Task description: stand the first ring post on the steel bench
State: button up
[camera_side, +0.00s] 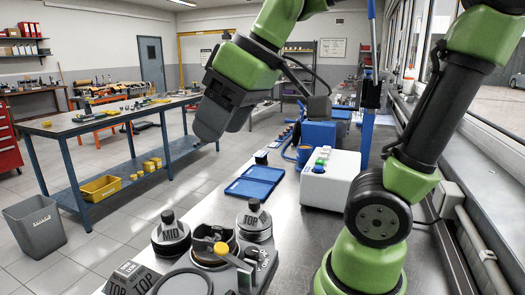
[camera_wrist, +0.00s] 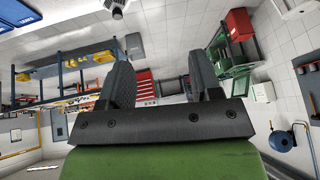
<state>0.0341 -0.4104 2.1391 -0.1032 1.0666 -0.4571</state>
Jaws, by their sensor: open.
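Dark round posts with knobbed tops stand at the front of the steel bench (camera_side: 292,250) in the side view. One is labelled MID (camera_side: 171,234) and one TOP (camera_side: 254,223). I cannot tell which is the first ring post. Between them is a dark fixture with a yellow knob (camera_side: 221,248). My gripper (camera_side: 209,130) hangs in the air above and beyond these parts, well apart from them. In the wrist view my gripper (camera_wrist: 162,80) has its two dark fingers apart, with nothing between them. No post shows in the wrist view.
Labelled dark blocks (camera_side: 130,279) and a dark ring (camera_side: 181,283) are at the front edge. A blue tray (camera_side: 255,182) and a white box with coloured buttons (camera_side: 329,178) stand further back. Bare bench lies between the posts and the white box.

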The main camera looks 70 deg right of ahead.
jog(key=s+a+f+m+t, duration=0.1)
jog(key=s+f+m, duration=0.2)
jog(key=s, duration=0.3)
jog(key=shift+f+m, duration=0.2)
jog(key=shift+m, duration=0.6)
